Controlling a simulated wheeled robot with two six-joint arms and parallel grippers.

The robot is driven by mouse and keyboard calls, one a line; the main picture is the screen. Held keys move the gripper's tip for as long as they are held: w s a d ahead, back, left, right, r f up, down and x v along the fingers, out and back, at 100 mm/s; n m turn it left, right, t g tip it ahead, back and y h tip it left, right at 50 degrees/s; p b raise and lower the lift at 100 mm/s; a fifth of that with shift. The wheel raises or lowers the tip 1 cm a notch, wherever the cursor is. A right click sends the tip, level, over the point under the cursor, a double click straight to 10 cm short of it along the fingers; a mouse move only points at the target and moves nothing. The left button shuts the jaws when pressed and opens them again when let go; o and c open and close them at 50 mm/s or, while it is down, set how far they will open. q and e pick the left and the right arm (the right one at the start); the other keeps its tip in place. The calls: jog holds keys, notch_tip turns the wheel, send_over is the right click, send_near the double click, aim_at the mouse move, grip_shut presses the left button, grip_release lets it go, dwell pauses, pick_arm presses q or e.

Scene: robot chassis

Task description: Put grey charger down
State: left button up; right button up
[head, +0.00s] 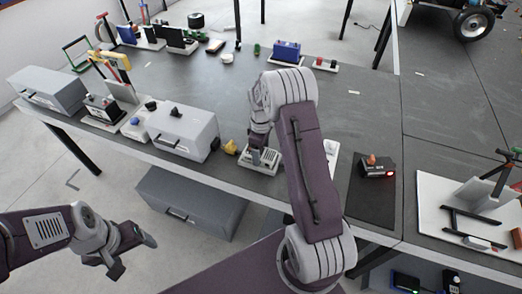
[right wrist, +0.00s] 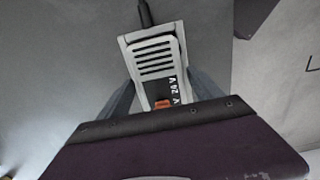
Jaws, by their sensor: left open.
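The grey charger (head: 259,160) is at the front edge of the grey table, below my right gripper (head: 264,152). In the right wrist view the charger (right wrist: 157,58) has a slotted top, an orange part and a dark cable at its far end. The fingers of my right gripper (right wrist: 162,92) lie close along both its sides, shut on it. I cannot tell whether its underside touches the table. My left gripper (head: 132,256) is open and empty, in front of the table over the floor.
A yellow object (head: 230,147) and a grey toolbox (head: 184,133) stand left of the charger. Right of my arm are a dark mat (head: 370,205) with a black device (head: 377,167) and a white board (head: 440,190). The table's middle is largely clear.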

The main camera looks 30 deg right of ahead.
aim_at(261, 152)
notch_tip(261, 152, up, 12)
jog(key=p, duration=0.1)
jog(key=s+a+f+m, duration=0.1)
jog(key=s+a+m, duration=0.3)
jog(key=s, duration=0.5)
jog(key=s+a+f+m+t, duration=0.1)
jog(key=s+a+f+m, duration=0.1)
jog(key=s+a+m, duration=0.2)
jog(key=s+a, duration=0.3)
jog(key=s, duration=0.2)
jog(key=shift+s, duration=0.15)
